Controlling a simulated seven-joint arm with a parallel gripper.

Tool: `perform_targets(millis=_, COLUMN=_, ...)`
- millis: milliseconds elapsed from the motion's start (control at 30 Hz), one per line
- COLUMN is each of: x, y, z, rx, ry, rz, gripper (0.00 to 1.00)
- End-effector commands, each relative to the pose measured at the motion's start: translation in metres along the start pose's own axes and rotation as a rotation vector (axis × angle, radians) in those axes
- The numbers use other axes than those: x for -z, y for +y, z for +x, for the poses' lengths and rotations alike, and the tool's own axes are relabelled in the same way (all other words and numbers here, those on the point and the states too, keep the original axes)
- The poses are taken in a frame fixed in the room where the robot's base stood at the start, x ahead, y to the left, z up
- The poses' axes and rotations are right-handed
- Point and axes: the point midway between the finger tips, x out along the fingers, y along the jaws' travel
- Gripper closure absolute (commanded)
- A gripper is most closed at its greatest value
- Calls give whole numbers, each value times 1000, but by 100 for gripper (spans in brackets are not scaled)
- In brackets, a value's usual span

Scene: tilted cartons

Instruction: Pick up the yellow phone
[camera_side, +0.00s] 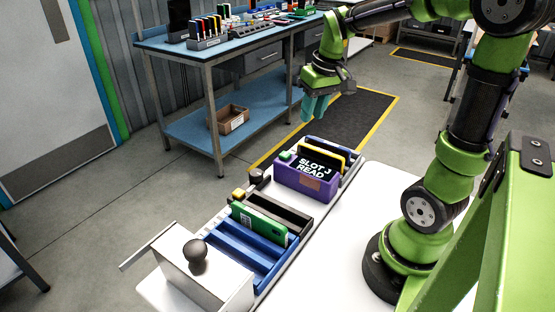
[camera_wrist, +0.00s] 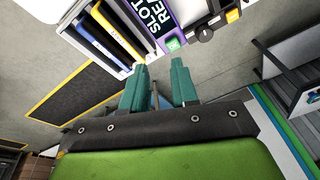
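The yellow phone (camera_side: 334,152) stands on edge, tilted, in a carton slot behind a purple box with a black screen reading "SLOT J READ" (camera_side: 317,167). Only its upper edge shows in the side view. In the wrist view the yellow phone (camera_wrist: 121,36) shows as a thin strip among the slots, at top left. My gripper (camera_side: 315,108) hangs in the air above and beyond the carton row, apart from the phone. Its teal fingers (camera_wrist: 160,86) are apart with nothing between them.
A green phone (camera_side: 259,224) leans in a blue rack (camera_side: 232,252) nearer the camera. A dark knob (camera_side: 257,176) and a small yellow block (camera_side: 238,194) sit along the row. A white box with a black knob (camera_side: 196,252) stands at the front. A blue workbench (camera_side: 235,45) stands behind.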

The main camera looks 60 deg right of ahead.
Motion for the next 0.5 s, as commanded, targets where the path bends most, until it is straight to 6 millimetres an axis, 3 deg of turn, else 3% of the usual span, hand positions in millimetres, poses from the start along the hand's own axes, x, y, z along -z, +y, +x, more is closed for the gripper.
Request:
perform_targets(millis=33, x=11, y=22, z=8, rx=-24, ry=-51, rz=-27, gripper=71)
perform_targets(millis=100, x=22, y=45, z=13, rx=-45, ry=-114, rz=-98, gripper=71)
perform_targets(millis=200, x=32, y=66, z=13, rx=-58, ry=-175, rz=-213, gripper=71)
perform_targets(millis=333, x=36, y=68, z=2, rx=-54, ry=-196, rz=-335, gripper=71)
perform_targets(millis=500, x=30, y=67, z=12, rx=-41, ry=-213, rz=-390, gripper=71)
